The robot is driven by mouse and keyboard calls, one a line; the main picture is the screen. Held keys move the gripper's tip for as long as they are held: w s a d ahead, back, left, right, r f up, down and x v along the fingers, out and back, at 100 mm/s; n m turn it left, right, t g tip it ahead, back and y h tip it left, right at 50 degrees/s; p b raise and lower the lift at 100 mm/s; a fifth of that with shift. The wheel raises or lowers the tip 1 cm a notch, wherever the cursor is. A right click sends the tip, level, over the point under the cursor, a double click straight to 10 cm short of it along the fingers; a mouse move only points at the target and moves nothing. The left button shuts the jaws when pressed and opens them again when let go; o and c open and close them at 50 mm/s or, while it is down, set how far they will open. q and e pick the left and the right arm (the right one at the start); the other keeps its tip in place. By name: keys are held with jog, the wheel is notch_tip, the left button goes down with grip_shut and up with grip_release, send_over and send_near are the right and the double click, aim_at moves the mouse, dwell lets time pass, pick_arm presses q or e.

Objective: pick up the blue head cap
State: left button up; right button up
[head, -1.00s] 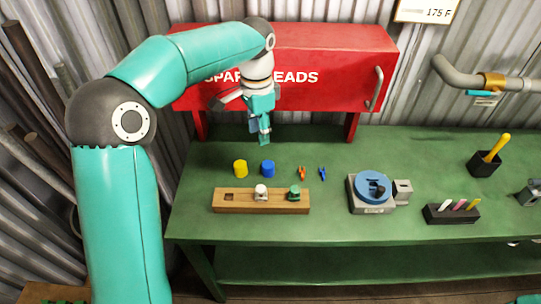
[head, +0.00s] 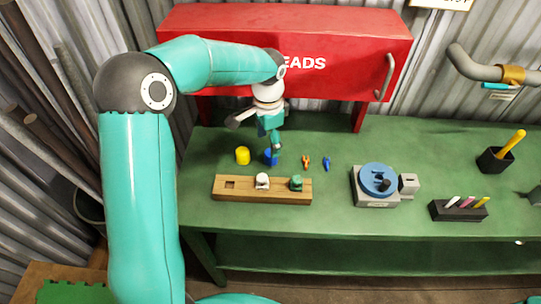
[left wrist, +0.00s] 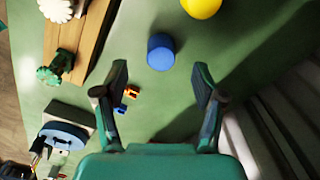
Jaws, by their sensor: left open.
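The blue head cap (head: 270,158) stands on the green bench beside a yellow cap (head: 242,155). In the left wrist view the blue cap (left wrist: 160,52) lies ahead of and between the open fingers, with the yellow cap (left wrist: 201,5) beyond it at the top edge. My left gripper (head: 275,150) hangs just above the blue cap and partly covers it in the head view. It also shows in the left wrist view (left wrist: 160,82), open and empty. I cannot see that it touches the cap. My right gripper is not in view.
A wooden block (head: 240,196) holding a white piece (head: 262,181) and a green piece (head: 296,183) is in front. Small orange (head: 306,160) and blue (head: 326,163) pieces lie right of the cap. A red cabinet (head: 340,60) stands behind.

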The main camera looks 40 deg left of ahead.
aim_at(269, 153)
pick_arm(q)
jog(key=shift+w+f+p, duration=0.15)
jog(key=shift+f+p, duration=0.15)
jog(key=shift+f, duration=2.85)
jog(key=c, duration=0.8)
